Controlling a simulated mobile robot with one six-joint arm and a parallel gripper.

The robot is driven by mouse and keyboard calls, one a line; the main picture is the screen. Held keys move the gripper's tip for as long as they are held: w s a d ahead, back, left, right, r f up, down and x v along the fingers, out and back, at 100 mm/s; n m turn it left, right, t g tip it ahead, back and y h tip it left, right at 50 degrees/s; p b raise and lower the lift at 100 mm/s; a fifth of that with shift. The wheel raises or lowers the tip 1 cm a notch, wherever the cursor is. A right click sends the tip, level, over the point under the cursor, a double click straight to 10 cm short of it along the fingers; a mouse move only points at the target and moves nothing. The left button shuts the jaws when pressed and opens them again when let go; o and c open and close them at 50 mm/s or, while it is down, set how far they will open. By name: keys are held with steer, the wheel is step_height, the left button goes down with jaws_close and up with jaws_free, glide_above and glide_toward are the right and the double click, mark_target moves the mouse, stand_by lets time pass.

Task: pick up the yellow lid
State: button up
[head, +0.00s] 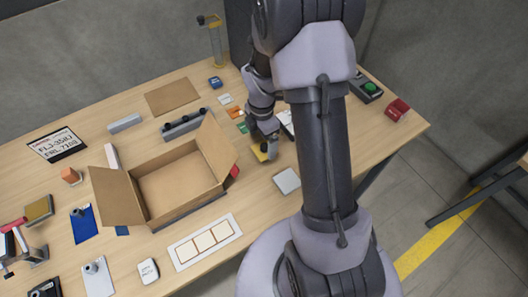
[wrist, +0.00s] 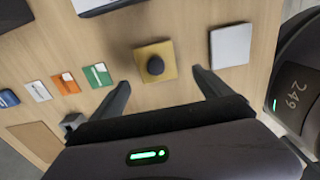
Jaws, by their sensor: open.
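The yellow lid (wrist: 166,77) is a flat square with a round dark knob (wrist: 155,66) in its middle. It lies on the wooden table in the wrist view, just ahead of my gripper and roughly between the lines of its two fingers. My gripper (wrist: 160,88) is open and empty, with the fingers spread wider than the lid. In the head view the lid (head: 260,156) shows as a small yellow patch below my gripper (head: 266,145), which partly hides it.
An open cardboard box (head: 175,185) stands left of the lid. A white square (wrist: 231,45) lies right of it in the wrist view. Green (wrist: 98,75), orange (wrist: 66,84) and white cards (wrist: 38,91) lie to the left. The table's right end has bare room.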

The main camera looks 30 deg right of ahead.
mark_target(261, 147)
steer(key=f+b, duration=0.1)
steer(key=f, duration=0.2)
steer(key=f+b, duration=0.1)
steer(key=f, duration=0.1)
steer(key=shift+w+f+b, duration=0.2)
steer(key=shift+w+b, duration=0.05)
steer(key=shift+b, duration=0.1)
steer(key=shift+r, duration=0.15)
steer(key=c, duration=1.4)
steer(key=shift+c, duration=0.3)
